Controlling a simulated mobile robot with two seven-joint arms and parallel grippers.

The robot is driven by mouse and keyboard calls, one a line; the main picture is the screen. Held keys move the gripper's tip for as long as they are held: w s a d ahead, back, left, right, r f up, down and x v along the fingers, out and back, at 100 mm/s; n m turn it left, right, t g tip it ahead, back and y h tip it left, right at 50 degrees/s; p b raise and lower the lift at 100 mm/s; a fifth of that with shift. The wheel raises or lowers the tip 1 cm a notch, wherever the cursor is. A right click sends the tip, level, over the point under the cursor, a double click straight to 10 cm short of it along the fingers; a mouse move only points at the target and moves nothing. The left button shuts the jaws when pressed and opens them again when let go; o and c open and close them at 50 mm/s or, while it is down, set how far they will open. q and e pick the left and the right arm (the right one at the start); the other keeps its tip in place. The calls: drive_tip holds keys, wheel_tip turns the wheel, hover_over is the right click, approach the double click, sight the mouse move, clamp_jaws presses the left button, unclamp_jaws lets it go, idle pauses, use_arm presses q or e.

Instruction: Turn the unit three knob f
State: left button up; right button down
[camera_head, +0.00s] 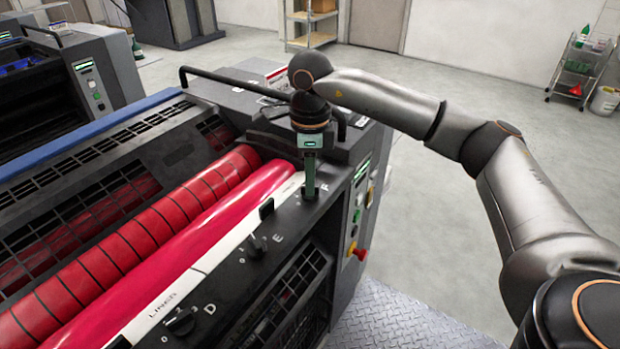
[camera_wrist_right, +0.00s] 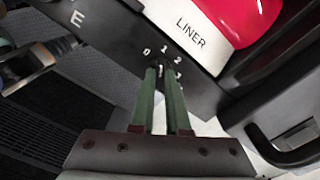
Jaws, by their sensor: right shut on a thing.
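My right gripper (camera_head: 310,190) reaches down onto the black control strip of the press, beside the letter F. In the right wrist view its two green fingers (camera_wrist_right: 163,72) are shut on knob f (camera_wrist_right: 160,66). Only a little of the dark knob shows between the fingertips; the rest is hidden. Dial marks 0, 1 and 2 show around it, with a further mark partly covered. I cannot tell clearly which mark the knob points to. Knob E (camera_head: 257,244) and knob D (camera_head: 181,322) sit nearer on the same strip. My left gripper is not in view.
Red rollers (camera_head: 140,235) lie left of the strip, beside a white LINER label. A black handrail (camera_head: 235,82) runs behind my gripper. A side panel with buttons, including a red one (camera_head: 360,254), is to the right. Open floor lies beyond.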

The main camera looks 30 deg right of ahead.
drive_tip(key=n, duration=0.4)
drive_tip(key=shift+n, duration=2)
drive_tip(key=c, duration=0.9)
unclamp_jaws()
drive_tip(key=shift+r, duration=0.1)
wheel_tip(320, 180, up, 12)
drive_tip(key=p, duration=0.1)
drive_tip(key=shift+r, duration=0.2)
